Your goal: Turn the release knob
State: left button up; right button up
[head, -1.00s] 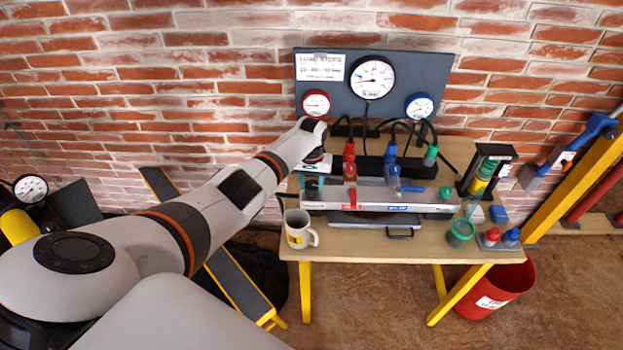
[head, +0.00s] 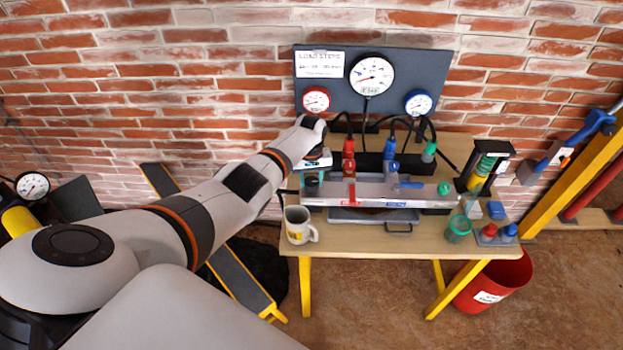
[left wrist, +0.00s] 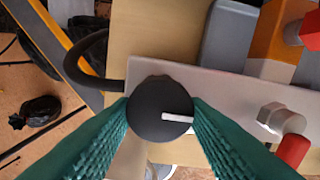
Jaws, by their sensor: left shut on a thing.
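The release knob (left wrist: 160,108) is round and black with a white pointer mark, set on the grey metal manifold (left wrist: 225,92). In the left wrist view the mark points right. My left gripper (left wrist: 162,112) has its two ribbed teal fingers against opposite sides of the knob and is shut on it. In the head view my left gripper (head: 312,184) is at the left end of the manifold (head: 375,192), small and partly hidden by my arm. My right gripper is not in view.
A white mug (head: 298,226) stands just in front of the gripper. Red and blue levers and hoses crowd the manifold. A gauge panel (head: 335,95) stands behind. A green cup (head: 458,229) is at the table's right, with a red bucket (head: 497,285) below.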

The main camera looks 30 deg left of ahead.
aim_at(311, 182)
pick_arm(q)
jog(key=o, duration=1)
jog(key=shift+r, duration=0.1)
jog(key=shift+r, duration=0.3)
notch_tip(311, 182, up, 11)
jog(key=shift+a+r, duration=0.15)
jog(key=shift+r, duration=0.05)
